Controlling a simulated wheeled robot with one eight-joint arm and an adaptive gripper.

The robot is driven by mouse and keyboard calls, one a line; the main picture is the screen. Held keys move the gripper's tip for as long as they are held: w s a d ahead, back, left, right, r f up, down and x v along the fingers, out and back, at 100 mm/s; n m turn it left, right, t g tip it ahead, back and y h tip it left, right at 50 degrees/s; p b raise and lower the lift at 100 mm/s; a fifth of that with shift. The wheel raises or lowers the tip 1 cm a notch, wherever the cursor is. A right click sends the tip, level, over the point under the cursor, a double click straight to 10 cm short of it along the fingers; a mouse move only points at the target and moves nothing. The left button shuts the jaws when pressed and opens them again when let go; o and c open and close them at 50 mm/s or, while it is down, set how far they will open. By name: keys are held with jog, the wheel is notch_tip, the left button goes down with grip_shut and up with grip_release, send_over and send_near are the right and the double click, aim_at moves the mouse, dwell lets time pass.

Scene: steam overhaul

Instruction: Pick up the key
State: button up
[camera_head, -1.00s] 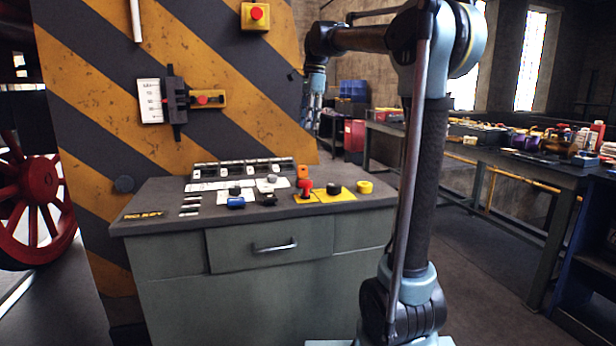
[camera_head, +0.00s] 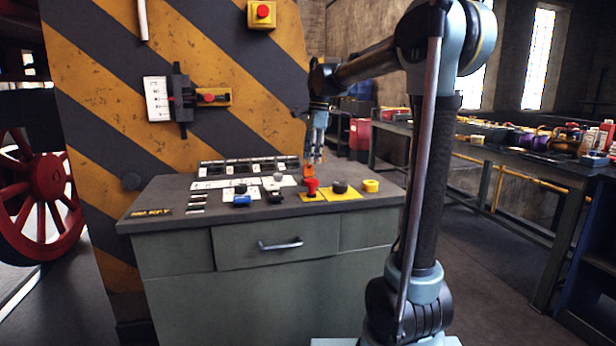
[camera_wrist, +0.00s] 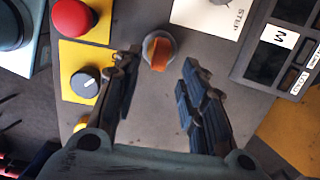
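An orange key-like grip (camera_wrist: 157,50) stands in a round grey socket on the control desk top (camera_head: 165,190). In the head view the orange piece (camera_head: 308,171) shows just behind the red button, partly hidden by the fingers. My gripper (camera_wrist: 160,60) is open, its two dark fingers spread wide below and on either side of the orange piece in the wrist view. Nothing is between the fingers near my palm. In the head view my gripper (camera_head: 314,157) points down just above the orange piece. Whether a finger touches it I cannot tell.
A red button (camera_wrist: 73,17) and a black knob (camera_wrist: 85,84) on yellow plates sit close to the left finger. A yellow button (camera_head: 371,186) stands at the desk's right. A panel marked M (camera_wrist: 280,42) lies to the right. The striped wall (camera_head: 225,110) rises behind the desk.

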aim_at(308, 176)
jog(key=shift+s+a+f, duration=0.1)
jog(key=shift+a+f, duration=0.15)
jog(key=shift+f, duration=0.55)
jog(key=shift+s+a+f, duration=0.1)
jog(key=shift+a+f, duration=0.1)
jog(key=shift+f, duration=0.65)
jog(key=shift+s+a+f, duration=0.1)
jog(key=shift+a+f, duration=0.15)
jog(key=shift+f, duration=0.55)
grip_shut()
